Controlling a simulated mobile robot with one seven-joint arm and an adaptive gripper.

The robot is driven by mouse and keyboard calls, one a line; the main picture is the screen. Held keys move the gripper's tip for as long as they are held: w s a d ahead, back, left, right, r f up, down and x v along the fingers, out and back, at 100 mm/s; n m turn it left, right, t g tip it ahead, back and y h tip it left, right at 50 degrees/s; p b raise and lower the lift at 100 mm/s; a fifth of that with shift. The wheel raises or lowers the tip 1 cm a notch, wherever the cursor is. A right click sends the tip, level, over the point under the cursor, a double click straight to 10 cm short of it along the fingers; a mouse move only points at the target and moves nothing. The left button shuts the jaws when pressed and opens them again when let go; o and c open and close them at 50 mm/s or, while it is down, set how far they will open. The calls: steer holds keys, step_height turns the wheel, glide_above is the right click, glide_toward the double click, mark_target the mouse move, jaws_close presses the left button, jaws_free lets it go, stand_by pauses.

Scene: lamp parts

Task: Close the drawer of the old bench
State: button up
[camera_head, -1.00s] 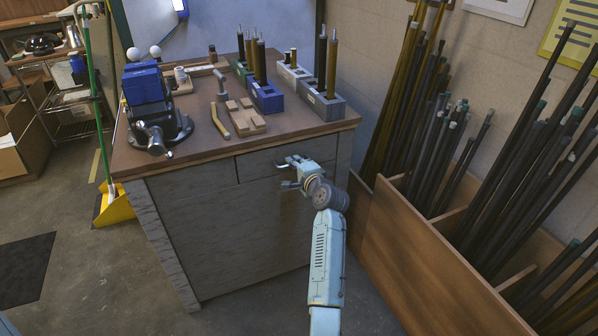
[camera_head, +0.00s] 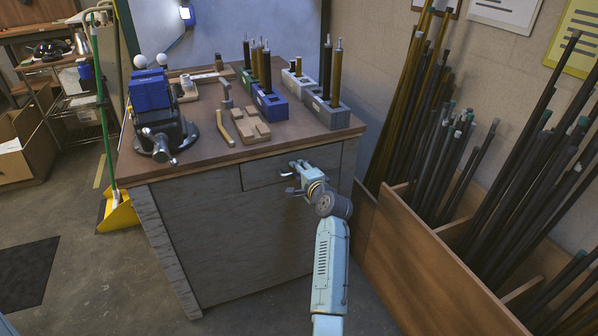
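The old bench (camera_head: 225,235) has grey wooden sides and a brown top. Its drawer (camera_head: 262,172) is at the upper right of the front, under the top. The drawer front looks flush with the bench face, with thin seams around it; a small gap cannot be ruled out. My gripper (camera_head: 291,178) is at the right half of the drawer front, its two fingers spread apart, one above the other. It is at or very near the front; contact is unclear. No handle can be made out, and my gripper hides part of the drawer.
A blue vise (camera_head: 152,100), wooden pieces (camera_head: 250,124) and blocks holding upright rods (camera_head: 270,103) stand on the bench. A wooden rack (camera_head: 420,255) of long rods stands close on the right. The floor (camera_head: 110,280) left of the bench is mostly clear.

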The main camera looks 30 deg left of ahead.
steer(key=v, duration=1.2)
steer(key=shift+f, duration=0.1)
